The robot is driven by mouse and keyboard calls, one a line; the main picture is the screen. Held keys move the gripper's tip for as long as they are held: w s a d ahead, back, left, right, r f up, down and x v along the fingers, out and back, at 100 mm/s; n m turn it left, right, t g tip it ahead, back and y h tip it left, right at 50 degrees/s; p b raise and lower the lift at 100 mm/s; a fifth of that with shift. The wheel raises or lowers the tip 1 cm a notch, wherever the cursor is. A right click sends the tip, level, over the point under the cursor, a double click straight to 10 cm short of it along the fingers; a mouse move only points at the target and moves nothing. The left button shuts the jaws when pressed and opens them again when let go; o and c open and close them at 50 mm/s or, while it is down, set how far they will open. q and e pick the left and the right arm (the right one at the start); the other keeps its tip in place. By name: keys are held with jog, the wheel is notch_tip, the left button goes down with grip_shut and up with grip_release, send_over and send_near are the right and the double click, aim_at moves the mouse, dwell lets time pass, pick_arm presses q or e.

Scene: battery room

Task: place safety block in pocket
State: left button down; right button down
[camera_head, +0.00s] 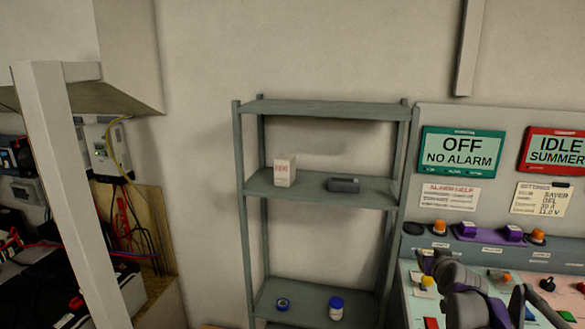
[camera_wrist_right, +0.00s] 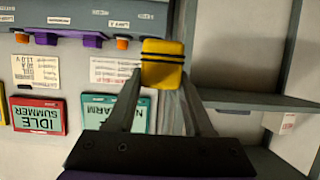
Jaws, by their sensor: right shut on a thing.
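A yellow block with black bands (camera_wrist_right: 163,65) is held between the fingertips of my right gripper (camera_wrist_right: 162,78) in the right wrist view. That gripper is shut on it, and the block is up in front of the wall panel and shelf edge. In the head view my right gripper (camera_head: 438,268) is low at the right, over the sloped console, partly hidden by my own arm. I cannot clearly make out a pocket in either view. My left gripper is not in view.
A grey shelf rack (camera_head: 325,108) holds a small white box (camera_head: 285,170), a dark grey case (camera_head: 343,185) and a blue-capped jar (camera_head: 336,308). The console (camera_head: 410,290) carries several coloured buttons. A ledge with purple and orange parts (camera_head: 480,236) runs above it.

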jog(key=w+a+f, duration=0.1)
jog(key=a+f, duration=0.2)
jog(key=f, duration=0.3)
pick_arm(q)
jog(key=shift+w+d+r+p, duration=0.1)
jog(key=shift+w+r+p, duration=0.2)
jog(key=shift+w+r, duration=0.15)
pick_arm(e)
jog(key=s+a+f+n+y, duration=0.2)
jog(key=s+a+f, duration=1.1)
jog(key=a+f, duration=0.2)
notch_tip(320, 180, down, 3)
jog(key=shift+s+a+r+y, duration=0.1)
jog(key=shift+s+a+y, duration=0.25)
jog(key=shift+s+y, duration=0.05)
